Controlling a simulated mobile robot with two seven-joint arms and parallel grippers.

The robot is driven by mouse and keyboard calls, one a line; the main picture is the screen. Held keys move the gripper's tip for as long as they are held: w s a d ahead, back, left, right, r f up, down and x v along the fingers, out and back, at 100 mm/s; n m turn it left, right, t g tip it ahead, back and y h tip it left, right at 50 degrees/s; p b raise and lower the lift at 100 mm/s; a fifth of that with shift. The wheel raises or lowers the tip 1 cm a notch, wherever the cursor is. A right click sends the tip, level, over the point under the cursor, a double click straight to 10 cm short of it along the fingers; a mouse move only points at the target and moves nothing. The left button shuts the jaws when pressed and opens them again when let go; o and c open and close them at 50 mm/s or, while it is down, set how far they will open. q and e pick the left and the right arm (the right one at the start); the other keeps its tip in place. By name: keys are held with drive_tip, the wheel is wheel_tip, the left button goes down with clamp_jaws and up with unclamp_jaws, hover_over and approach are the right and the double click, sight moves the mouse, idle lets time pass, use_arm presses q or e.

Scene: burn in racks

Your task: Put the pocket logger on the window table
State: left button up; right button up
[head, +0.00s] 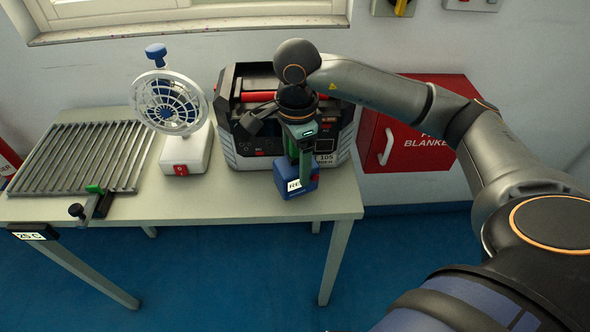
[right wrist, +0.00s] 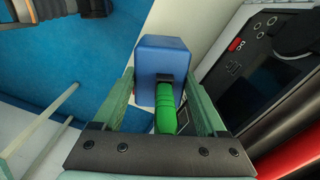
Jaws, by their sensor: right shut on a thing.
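My right gripper (head: 303,172) points down over the front right part of the light-topped table (head: 240,205) under the window. It is shut on a small blue box with a white label (head: 293,184), likely the pocket logger; the label is only partly readable. In the right wrist view the blue box (right wrist: 160,60) sits between the two green fingers, with a black part and a bright green piece on its near side. I cannot tell whether its underside touches the tabletop. My left gripper is not in view.
A bulky grey-black machine (head: 240,140) stands right behind the blue box. A small fan (head: 170,105), a slatted metal rack (head: 85,155) and a green-and-black clamp (head: 95,203) are on the left. The tabletop's front middle is clear. A red fire-blanket box (head: 415,125) hangs at right.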

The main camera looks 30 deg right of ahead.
sight(295, 172)
drive_tip(key=shift+w+f, duration=0.25)
drive_tip(key=shift+f, duration=0.1)
wheel_tip(295, 172, down, 3)
drive_tip(key=shift+w+d+f, duration=0.1)
drive_tip(key=shift+f, duration=0.2)
drive_tip(key=o, duration=1.6)
drive_tip(key=shift+c, duration=0.2)
drive_tip(key=shift+r, duration=0.1)
